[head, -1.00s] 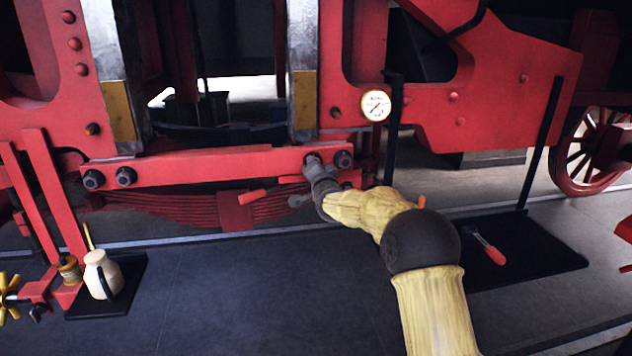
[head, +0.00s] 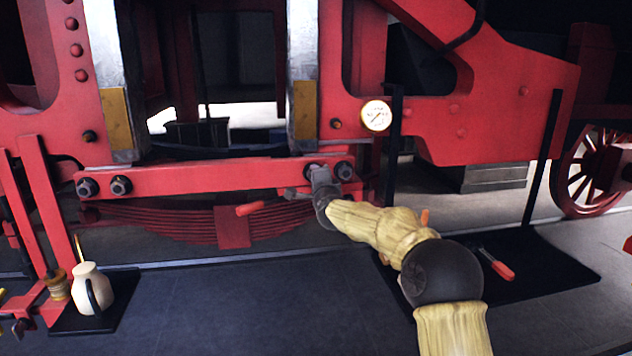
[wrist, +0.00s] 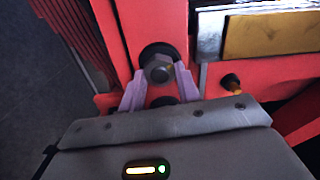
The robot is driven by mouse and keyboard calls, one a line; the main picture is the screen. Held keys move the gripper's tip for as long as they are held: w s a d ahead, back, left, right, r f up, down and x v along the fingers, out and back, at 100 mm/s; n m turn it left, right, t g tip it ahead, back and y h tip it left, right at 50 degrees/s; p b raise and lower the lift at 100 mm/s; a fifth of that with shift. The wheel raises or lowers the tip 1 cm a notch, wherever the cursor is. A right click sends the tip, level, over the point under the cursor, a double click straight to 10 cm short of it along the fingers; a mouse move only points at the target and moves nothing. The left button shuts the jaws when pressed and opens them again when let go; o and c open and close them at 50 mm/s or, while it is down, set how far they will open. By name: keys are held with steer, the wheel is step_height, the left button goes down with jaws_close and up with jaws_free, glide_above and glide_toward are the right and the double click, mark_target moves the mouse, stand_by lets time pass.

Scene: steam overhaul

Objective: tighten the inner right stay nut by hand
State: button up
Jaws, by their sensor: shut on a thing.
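The red stay (head: 200,177) runs across the lower frame, with two dark nuts at its left end and two at its right end. The inner right stay nut (wrist: 160,70) shows in the wrist view between my gripper's two pale fingers. My gripper (head: 316,171) is shut on it and hides most of it in the head view. The outer right nut (head: 343,171) is just to the right, clear of the fingers. In the wrist view, a dark round part between the fingers is partly hidden by the gripper body.
A round gauge (head: 376,115) sits above right. A black mat (head: 545,262) with a red-handled tool (head: 497,264) lies right; a cream jug (head: 90,287) stands left. The floor between is clear.

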steer(key=shift+f, duration=0.1)
steer(key=o, duration=1)
steer(key=shift+s+d, duration=0.1)
steer(key=shift+s, duration=0.05)
steer(key=b+v, duration=0.5)
steer(key=v, duration=1.2)
steer(key=shift+s+b, duration=0.1)
steer(key=shift+b, duration=0.2)
